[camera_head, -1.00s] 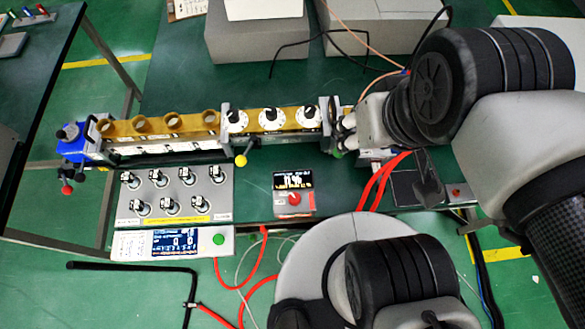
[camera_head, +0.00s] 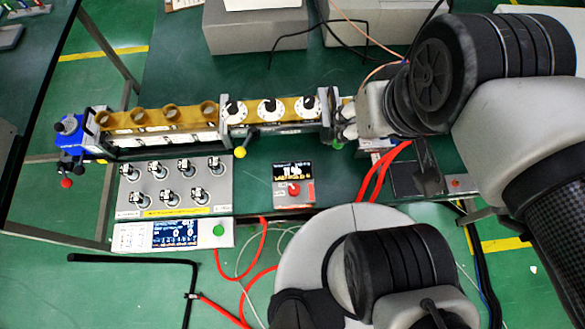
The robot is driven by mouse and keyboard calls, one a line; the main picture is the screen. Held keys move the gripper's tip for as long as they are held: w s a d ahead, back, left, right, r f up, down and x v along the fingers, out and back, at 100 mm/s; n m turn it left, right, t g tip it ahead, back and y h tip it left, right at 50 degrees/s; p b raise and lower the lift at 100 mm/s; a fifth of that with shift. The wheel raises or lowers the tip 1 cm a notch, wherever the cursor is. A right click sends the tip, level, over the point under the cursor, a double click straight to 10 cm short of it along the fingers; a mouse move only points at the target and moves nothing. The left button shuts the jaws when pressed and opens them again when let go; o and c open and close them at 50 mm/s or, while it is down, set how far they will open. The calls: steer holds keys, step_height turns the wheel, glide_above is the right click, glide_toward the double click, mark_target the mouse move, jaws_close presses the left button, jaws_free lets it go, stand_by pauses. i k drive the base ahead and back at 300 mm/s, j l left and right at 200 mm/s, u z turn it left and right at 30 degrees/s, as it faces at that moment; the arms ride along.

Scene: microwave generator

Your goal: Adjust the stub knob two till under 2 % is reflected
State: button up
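Three white stub knobs with black pointers sit in a row on top of the brass waveguide section. They are the left knob (camera_head: 235,110), the middle knob (camera_head: 270,108) and the right knob (camera_head: 309,104). The middle one is likely stub knob two; nothing touches it. My gripper (camera_head: 343,130) is at the right end of the waveguide, just right of the right knob, apart from the middle knob. Its fingers are small and partly hidden by my wrist, so their opening is unclear. A small meter (camera_head: 293,180) with a red knob shows large digits, perhaps 11.96, too blurred to be sure.
A grey panel with several black switches (camera_head: 176,187) and a white display unit (camera_head: 174,236) lie in front of the waveguide. A yellow ball lever (camera_head: 240,152) sticks out near the left knob. Red cables (camera_head: 385,170) run below my gripper. Grey blocks (camera_head: 255,28) stand behind.

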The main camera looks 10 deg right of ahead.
mark_target(269, 105)
steer(key=u, duration=0.7)
steer(key=k+j+z, duration=0.1)
steer(key=j+z, duration=0.3)
steer(key=k+j+z, duration=0.15)
steer(key=j+z, duration=0.2)
steer(key=i+j, duration=0.15)
steer(key=i, duration=0.3)
